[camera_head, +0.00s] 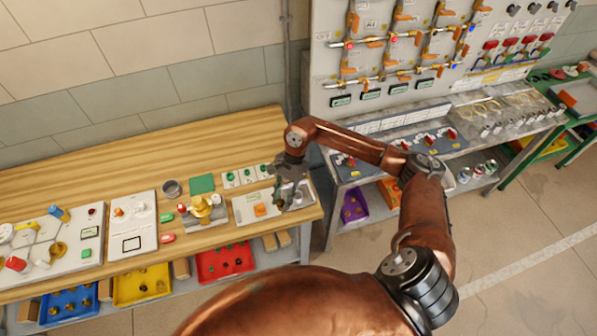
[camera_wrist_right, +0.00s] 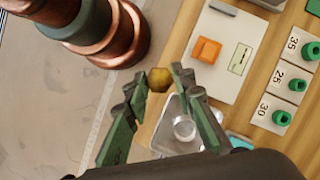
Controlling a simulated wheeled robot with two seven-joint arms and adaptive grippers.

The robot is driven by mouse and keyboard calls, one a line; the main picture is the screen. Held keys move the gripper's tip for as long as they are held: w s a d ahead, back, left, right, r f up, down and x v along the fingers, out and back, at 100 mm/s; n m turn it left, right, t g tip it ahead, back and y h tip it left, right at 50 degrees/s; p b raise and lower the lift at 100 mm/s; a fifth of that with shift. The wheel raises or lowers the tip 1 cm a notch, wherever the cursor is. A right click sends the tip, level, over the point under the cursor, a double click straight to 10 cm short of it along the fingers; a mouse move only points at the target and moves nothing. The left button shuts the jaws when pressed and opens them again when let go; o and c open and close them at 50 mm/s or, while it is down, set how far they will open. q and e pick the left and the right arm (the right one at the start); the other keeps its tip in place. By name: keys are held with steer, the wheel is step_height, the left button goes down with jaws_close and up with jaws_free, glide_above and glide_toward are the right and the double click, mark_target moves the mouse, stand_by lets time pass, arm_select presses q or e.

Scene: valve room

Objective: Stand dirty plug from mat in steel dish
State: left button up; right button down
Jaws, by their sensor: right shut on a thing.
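My right gripper (camera_head: 287,196) is above the right end of the wooden bench. In the right wrist view its fingers (camera_wrist_right: 162,76) are shut on a small brownish-yellow plug (camera_wrist_right: 160,80), held at the fingertips. Below it in that view is a square steel dish (camera_wrist_right: 162,137) with a round shiny metal piece (camera_wrist_right: 184,128) in it. The plug is apart from the dish. A green mat (camera_head: 202,184) lies at the back of the bench, with nothing visible on it. My left gripper is out of view.
A white board with an orange block (camera_head: 260,210) lies beside the dish. Numbered green plugs (camera_wrist_right: 290,85) stand behind it. A grey round cup (camera_head: 172,187) and a brass valve (camera_head: 202,208) are further left. A teal object (camera_wrist_right: 240,142) is partly hidden.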

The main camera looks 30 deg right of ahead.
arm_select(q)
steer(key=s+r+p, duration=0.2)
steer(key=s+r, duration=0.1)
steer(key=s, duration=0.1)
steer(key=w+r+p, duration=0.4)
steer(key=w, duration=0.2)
arm_select(e)
steer(key=w+d+f+m+t, duration=0.1)
steer(key=d+m+t, duration=0.1)
steer(key=m, duration=0.3)
steer(key=w+d+f+m+t+h+b, duration=0.1)
steer(key=w+d+m+t, duration=0.1)
steer(key=d+m, duration=0.2)
steer(key=w+d+f+m+t+h+b, duration=0.1)
steer(key=d+f+m, duration=0.1)
steer(key=m, duration=0.5)
steer(key=shift+w+d+t, duration=0.3)
steer(key=shift+d+t, duration=0.1)
steer(key=shift+d, duration=0.3)
step_height(320, 180, down, 2)
steer(key=shift+f+b, duration=0.15)
steer(key=shift+b, duration=0.85)
steer(key=shift+f, duration=0.2)
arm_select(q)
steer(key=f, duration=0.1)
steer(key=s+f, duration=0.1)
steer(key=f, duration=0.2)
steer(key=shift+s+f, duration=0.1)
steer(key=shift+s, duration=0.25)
